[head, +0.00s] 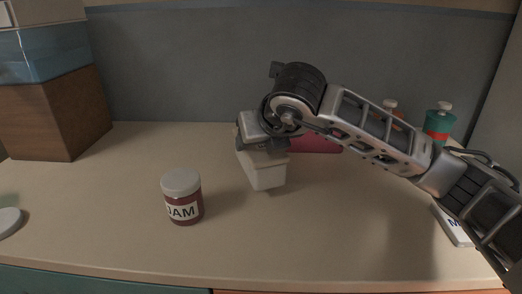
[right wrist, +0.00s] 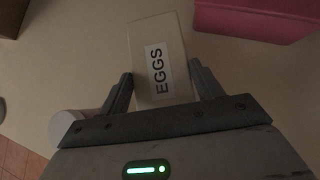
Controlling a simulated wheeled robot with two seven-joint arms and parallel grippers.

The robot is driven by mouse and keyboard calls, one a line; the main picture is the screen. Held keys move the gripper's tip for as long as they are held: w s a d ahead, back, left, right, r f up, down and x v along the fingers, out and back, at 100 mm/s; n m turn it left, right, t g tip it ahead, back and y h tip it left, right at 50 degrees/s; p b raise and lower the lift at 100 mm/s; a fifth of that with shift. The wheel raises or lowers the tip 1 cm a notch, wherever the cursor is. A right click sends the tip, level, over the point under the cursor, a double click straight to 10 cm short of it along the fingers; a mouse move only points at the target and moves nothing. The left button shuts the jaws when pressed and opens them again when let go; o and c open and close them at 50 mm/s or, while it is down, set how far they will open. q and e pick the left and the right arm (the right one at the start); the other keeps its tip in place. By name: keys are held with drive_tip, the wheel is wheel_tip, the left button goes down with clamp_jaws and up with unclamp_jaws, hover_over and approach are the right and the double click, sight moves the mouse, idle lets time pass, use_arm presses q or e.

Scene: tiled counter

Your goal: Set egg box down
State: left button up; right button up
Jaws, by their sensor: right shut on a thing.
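The egg box (head: 264,172) is a pale, cream carton at the middle of the counter in the head view. In the right wrist view the egg box (right wrist: 158,50) shows its EGGS label between the fingers. My right gripper (right wrist: 162,88) is shut on the egg box, one finger on each side. In the head view my right gripper (head: 264,142) is above the box and hides part of it. I cannot tell whether the box's underside touches the counter. My left gripper is not in view.
A jam jar (head: 182,197) stands left of the egg box. A pink-red thing (head: 315,143) lies behind and right of it, partly hidden by my arm. Bottles (head: 439,122) stand at the back right, a white carton (head: 453,226) at the right. The front middle of the counter (head: 300,240) is clear.

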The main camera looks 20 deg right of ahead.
drive_tip(key=shift+a+f, duration=0.1)
drive_tip(key=shift+f, duration=0.95)
drive_tip(key=shift+f, duration=0.15)
drive_tip(key=o, duration=1.4)
drive_tip(key=shift+s, duration=0.1)
drive_tip(key=shift+o, duration=0.2)
